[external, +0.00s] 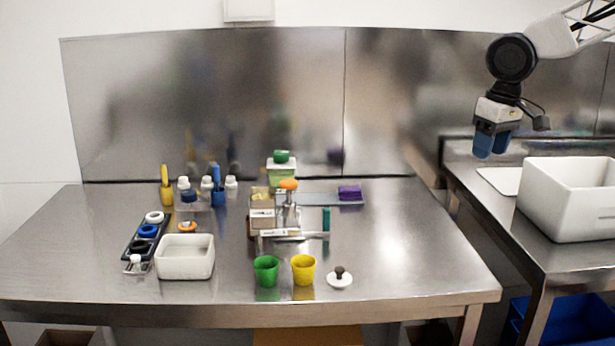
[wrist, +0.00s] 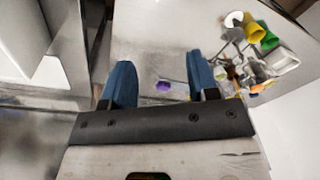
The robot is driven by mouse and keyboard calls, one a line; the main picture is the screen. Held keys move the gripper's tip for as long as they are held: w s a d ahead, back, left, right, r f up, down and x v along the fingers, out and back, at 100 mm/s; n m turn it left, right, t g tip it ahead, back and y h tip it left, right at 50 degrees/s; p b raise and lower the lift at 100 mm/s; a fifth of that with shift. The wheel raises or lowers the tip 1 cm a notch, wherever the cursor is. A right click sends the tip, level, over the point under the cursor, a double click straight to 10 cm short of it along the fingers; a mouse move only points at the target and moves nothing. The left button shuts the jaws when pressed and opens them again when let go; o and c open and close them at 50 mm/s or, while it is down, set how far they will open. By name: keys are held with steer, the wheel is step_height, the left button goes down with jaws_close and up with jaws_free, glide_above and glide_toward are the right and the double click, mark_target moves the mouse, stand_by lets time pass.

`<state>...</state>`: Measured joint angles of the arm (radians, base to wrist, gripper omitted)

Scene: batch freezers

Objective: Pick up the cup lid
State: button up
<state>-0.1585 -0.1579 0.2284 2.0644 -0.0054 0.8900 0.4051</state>
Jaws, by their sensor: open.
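The cup lid (external: 340,278) is a small white disc with a dark brown knob. It lies on the steel table near its front edge, to the right of the yellow cup (external: 304,269) and the green cup (external: 266,270). In the wrist view a white round thing (wrist: 234,19), which looks like the lid, shows at the top near the cups.
A white bin (external: 570,205) stands on the right-hand table. A white tray (external: 185,262), a dark rack (external: 146,238) and several bottles (external: 205,184) fill the left. A purple block (external: 350,192) is at the back. The table right of the lid is clear.

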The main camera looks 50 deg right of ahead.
steer(key=w+a+f+m, duration=0.1)
steer(key=w+a+f, duration=0.7)
steer(key=w, duration=0.5)
steer(key=m+g, duration=0.1)
steer(key=m, duration=0.1)
glide_above(339, 266)
step_height(339, 266, down, 13)
steer(key=shift+f, duration=0.1)
steer(key=shift+a+f, duration=0.15)
steer(key=shift+f, duration=0.1)
steer(key=shift+f, duration=1.2)
steer(key=shift+f, duration=0.1)
steer(key=shift+f, duration=2.5)
